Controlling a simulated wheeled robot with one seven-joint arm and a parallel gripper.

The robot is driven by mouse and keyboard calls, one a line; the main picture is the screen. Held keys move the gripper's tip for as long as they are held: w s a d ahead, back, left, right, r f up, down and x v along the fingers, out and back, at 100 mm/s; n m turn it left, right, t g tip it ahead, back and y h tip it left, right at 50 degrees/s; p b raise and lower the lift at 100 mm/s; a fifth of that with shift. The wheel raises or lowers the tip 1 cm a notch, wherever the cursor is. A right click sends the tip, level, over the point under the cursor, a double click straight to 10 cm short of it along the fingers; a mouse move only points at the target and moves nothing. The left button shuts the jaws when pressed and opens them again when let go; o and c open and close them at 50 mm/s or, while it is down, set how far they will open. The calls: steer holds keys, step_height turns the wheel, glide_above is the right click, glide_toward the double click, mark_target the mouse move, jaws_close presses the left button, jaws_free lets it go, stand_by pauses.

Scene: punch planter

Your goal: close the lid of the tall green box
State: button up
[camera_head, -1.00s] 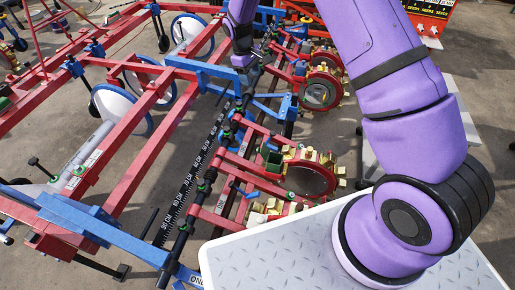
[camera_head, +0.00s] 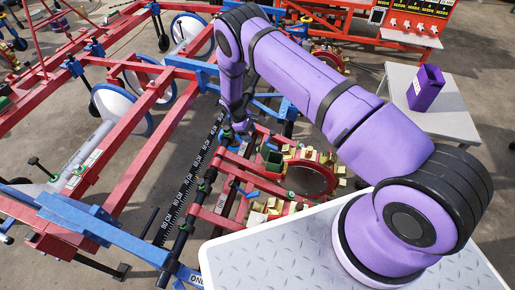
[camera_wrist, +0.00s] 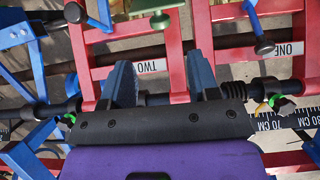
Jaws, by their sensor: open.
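A small dark green box (camera_head: 271,160) stands on the near planter row unit, beside the gold-coloured parts. It is too small to tell how its lid stands. My gripper (camera_head: 239,127) is just up and left of it in the head view, over the black toolbar. In the wrist view my gripper (camera_wrist: 160,78) is open, its two dark fingers apart with nothing held between them.
Red frame bars (camera_head: 125,180) and a blue beam (camera_head: 95,222) lie left. The toolbar (camera_wrist: 60,110) crosses below the fingers, with red brackets (camera_wrist: 88,60) beyond. A toothed wheel unit (camera_head: 312,178) stands right of the box. A purple container (camera_head: 426,88) stands on a grey table (camera_head: 445,115).

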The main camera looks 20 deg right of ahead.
mark_target(258, 148)
steer(key=x, duration=1)
steer(key=shift+r, duration=0.1)
jaws_close()
